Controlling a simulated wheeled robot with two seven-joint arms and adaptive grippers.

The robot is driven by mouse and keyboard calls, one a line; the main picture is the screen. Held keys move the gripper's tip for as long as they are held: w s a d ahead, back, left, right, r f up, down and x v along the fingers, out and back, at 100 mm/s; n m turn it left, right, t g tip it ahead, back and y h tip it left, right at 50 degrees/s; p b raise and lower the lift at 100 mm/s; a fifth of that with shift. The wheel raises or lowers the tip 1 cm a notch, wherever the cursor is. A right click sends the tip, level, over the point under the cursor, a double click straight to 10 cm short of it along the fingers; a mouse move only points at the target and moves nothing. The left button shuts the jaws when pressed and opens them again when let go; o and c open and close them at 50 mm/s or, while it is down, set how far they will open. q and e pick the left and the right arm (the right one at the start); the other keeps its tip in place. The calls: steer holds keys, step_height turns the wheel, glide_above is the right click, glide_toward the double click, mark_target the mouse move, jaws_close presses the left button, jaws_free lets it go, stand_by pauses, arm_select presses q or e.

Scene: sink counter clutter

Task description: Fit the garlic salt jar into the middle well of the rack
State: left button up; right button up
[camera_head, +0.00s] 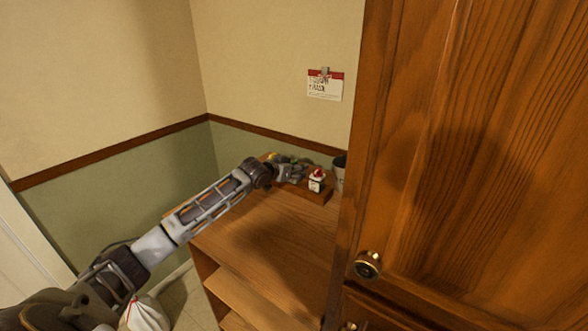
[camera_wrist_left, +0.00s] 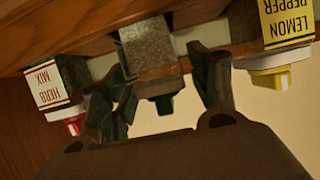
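In the left wrist view, which is upside down, a jar with a dark green cap (camera_wrist_left: 150,48) is between the fingers of my left gripper (camera_wrist_left: 160,85). Its label does not show, so I cannot read whether it is the garlic salt. It is between the two other jars, at the wooden rack (camera_wrist_left: 85,22); I cannot tell how deep it sits. The fingers look spread, with a gap beside the jar on the right. In the head view my left gripper (camera_head: 291,169) is over the rack (camera_head: 318,196) and mostly hides this jar. My right gripper is not in view.
A red-capped herb mix jar (camera_head: 316,181) stands at the rack's near end; it also shows in the wrist view (camera_wrist_left: 57,84). A yellow-capped lemon pepper jar (camera_wrist_left: 284,30) is at the other end. A dark cup (camera_head: 339,172) stands behind. A wooden door (camera_head: 470,150) fills the right.

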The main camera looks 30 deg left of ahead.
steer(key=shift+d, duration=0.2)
arm_select(q)
steer(key=shift+r, duration=0.1)
steer(key=shift+s+a+r, duration=0.15)
steer(key=shift+s+r, duration=0.05)
steer(key=shift+s, duration=0.35)
steer(key=shift+v, duration=1.1)
steer(key=d+v, duration=0.1)
steer(key=v, duration=0.7)
steer(key=shift+s+a, duration=0.25)
steer(key=shift+a, duration=0.2)
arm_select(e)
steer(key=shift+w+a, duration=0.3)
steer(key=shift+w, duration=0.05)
arm_select(q)
steer(key=shift+r, duration=0.1)
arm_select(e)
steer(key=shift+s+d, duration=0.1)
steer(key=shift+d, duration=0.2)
